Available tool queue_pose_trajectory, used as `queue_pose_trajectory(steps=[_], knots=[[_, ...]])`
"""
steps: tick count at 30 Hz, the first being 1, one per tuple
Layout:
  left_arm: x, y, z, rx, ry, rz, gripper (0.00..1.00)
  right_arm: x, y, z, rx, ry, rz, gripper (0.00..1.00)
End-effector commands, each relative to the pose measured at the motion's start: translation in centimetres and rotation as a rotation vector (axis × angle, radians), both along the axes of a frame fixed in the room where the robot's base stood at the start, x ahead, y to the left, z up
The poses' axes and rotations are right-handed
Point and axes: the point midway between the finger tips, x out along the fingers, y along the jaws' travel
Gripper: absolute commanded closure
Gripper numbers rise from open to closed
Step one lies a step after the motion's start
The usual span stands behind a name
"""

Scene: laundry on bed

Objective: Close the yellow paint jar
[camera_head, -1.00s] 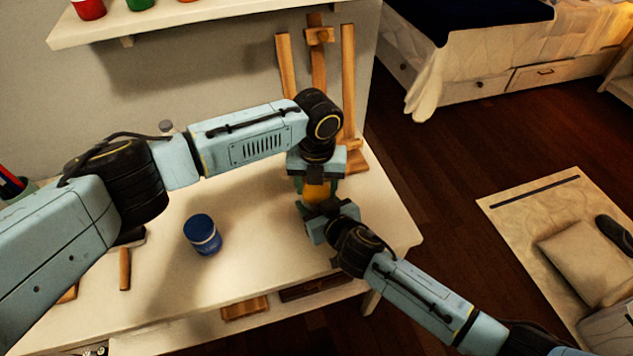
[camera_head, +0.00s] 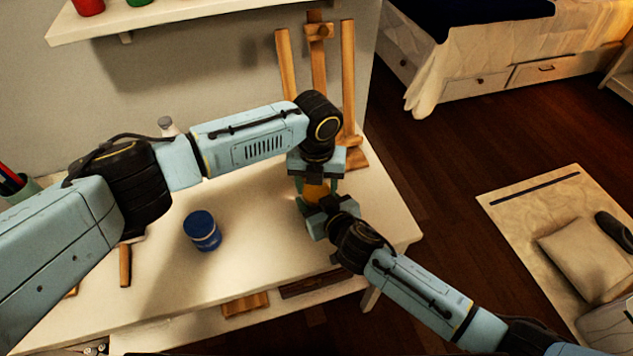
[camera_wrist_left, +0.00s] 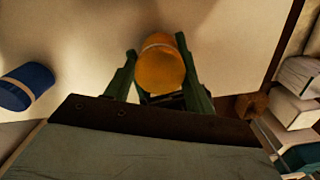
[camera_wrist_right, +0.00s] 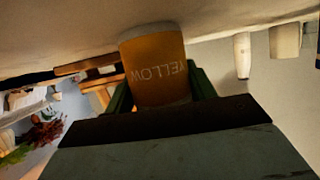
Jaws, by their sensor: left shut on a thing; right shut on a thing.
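The yellow paint jar (camera_head: 315,191) stands near the right end of the table, mostly covered by my grippers. My left gripper (camera_head: 316,176) comes from above and is shut on the jar's orange-yellow lid (camera_wrist_left: 160,70), which shows between the green fingers in the left wrist view. My right gripper (camera_head: 313,202) comes from the front right and is shut on the jar's body. In the right wrist view the body (camera_wrist_right: 155,72) lies between the fingers, with its "YELLOW" label upside down.
A closed blue jar (camera_head: 202,231) stands on the white table (camera_head: 265,265), left of the grippers. A wooden easel (camera_head: 348,80) stands close behind them. A shelf (camera_head: 200,14) with jars hangs on the wall. A small bottle (camera_head: 167,126) stands behind my left arm.

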Motion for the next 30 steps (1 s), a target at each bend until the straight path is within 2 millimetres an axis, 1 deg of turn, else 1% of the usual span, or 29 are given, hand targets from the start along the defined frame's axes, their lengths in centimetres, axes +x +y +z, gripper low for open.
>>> queue_pose_trajectory(steps=[6,9,18,19,23,30], knots=[[0.01,-0.03,0.05,0.000,0.000,-0.209,0.67,-0.03,-0.04,-0.07,-0.001,0.002,-0.001,1.00],[0.01,-0.03,0.05,0.000,0.000,-0.277,0.67,-0.03,-0.04,-0.07,-0.001,0.002,-0.001,1.00],[0.01,-0.04,0.08,0.000,0.000,-0.291,0.67,-0.01,-0.05,-0.07,-0.001,0.002,-0.001,1.00],[0.02,-0.04,0.08,0.000,0.000,-0.291,0.42,-0.01,-0.05,-0.07,-0.001,0.002,-0.001,1.00],[0.01,-0.05,0.07,0.000,-0.001,-0.290,0.25,-0.01,-0.05,-0.07,-0.001,0.002,-0.001,1.00],[-0.08,-0.17,0.09,-0.003,0.000,-0.291,0.24,-0.03,0.01,-0.06,0.000,0.001,0.000,1.00]])
